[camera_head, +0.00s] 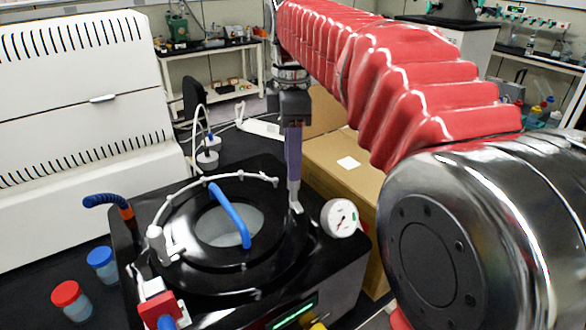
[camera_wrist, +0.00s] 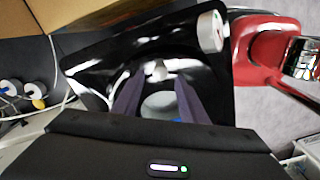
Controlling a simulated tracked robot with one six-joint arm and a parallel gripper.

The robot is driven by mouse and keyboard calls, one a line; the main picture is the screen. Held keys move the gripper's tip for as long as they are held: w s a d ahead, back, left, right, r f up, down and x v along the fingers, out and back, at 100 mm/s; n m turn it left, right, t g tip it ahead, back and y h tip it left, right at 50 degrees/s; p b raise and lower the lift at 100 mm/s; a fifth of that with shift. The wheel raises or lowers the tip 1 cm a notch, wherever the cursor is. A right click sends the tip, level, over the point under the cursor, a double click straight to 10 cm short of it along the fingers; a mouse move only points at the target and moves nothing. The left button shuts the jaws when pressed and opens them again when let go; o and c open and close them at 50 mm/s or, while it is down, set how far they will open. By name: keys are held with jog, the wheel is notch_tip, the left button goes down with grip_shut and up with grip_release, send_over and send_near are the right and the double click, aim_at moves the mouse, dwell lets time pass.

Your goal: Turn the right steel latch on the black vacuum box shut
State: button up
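The black vacuum box (camera_head: 330,285) has a round black lid with a clear window and a blue handle (camera_head: 228,212). The right steel latch (camera_head: 297,208) is at the lid's right edge, mostly hidden by my gripper (camera_head: 294,198), which points down over it. In the wrist view, my gripper (camera_wrist: 158,80) has its two purple-grey fingers apart, and the latch's pale knob (camera_wrist: 157,70) appears between or just beyond their tips. I cannot tell whether they touch it. The left latch (camera_head: 158,242) stands at the lid's left side.
A white dial gauge (camera_head: 340,217) sits close to the right of the latch. A cardboard box (camera_head: 345,180) stands behind it. A white freeze dryer (camera_head: 75,120) is at left. Red-capped (camera_head: 70,294) and blue-capped (camera_head: 101,260) jars stand front left.

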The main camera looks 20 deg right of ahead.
jog(key=shift+f, duration=1.5)
grip_shut()
